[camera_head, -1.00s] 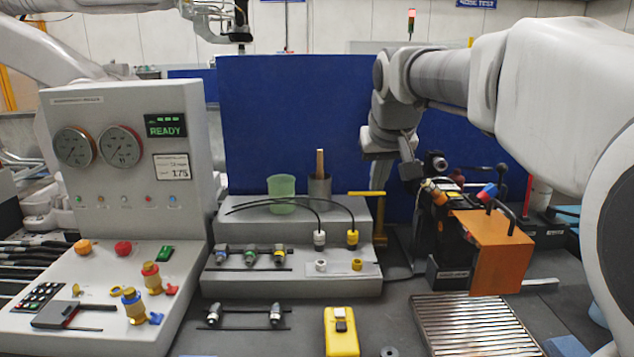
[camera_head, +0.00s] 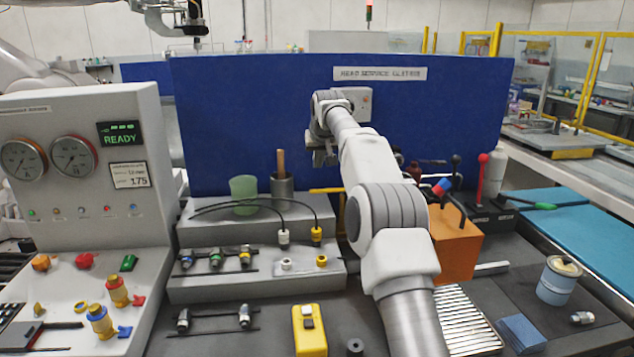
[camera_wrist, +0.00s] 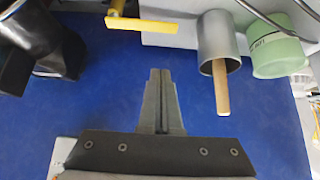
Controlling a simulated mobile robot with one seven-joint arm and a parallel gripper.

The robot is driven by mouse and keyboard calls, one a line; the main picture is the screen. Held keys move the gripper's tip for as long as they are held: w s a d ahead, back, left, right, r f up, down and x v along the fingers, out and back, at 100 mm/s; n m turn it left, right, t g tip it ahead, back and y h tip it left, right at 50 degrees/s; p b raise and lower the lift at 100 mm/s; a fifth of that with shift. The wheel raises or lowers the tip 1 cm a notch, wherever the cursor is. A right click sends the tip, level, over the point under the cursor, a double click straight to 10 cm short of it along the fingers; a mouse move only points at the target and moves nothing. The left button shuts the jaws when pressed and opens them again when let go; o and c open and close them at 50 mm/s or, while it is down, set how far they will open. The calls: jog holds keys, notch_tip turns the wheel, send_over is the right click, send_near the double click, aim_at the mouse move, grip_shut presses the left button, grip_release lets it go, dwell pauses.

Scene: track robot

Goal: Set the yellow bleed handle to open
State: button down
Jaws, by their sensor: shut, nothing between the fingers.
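A yellow bar-shaped handle (camera_head: 325,190) stands behind the grey stepped block, partly hidden by my arm. It also shows in the wrist view as a flat yellow bar (camera_wrist: 140,22) on a yellow stem, at the top. I cannot read any label on it, nor tell its setting. My gripper (camera_head: 324,160) is in front of the blue panel, above the handle in the picture and apart from it. In the wrist view my gripper's fingers (camera_wrist: 160,75) are together and empty, with a gap to the yellow bar.
A grey cup (camera_head: 283,192) with a wooden stick and a green tumbler (camera_head: 243,192) stand on the stepped block (camera_head: 210,232), left of the handle. An orange box (camera_head: 457,250) and several levers are at right. A gauge console (camera_head: 80,120) stands at left.

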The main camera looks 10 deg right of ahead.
aim_at(328, 190)
jog(key=p+x, duration=0.4)
jog(key=p, duration=0.2)
jog(key=p+x, duration=0.4)
jog(key=p, duration=0.2)
jog(key=shift+w, duration=0.5)
jog(key=f+p, duration=0.1)
jog(key=p, duration=0.5)
jog(key=shift+w+f+p, duration=0.1)
jog(key=shift+w+p, duration=0.15)
jog(key=shift+p, duration=0.1)
jog(key=shift+f, duration=0.4)
jog(key=shift+f+b, duration=0.1)
jog(key=shift+b, duration=0.8)
jog(key=shift+s+b, duration=0.1)
jog(key=shift+b, duration=0.35)
jog(key=shift+s+b, duration=0.15)
jog(key=shift+b, duration=0.6)
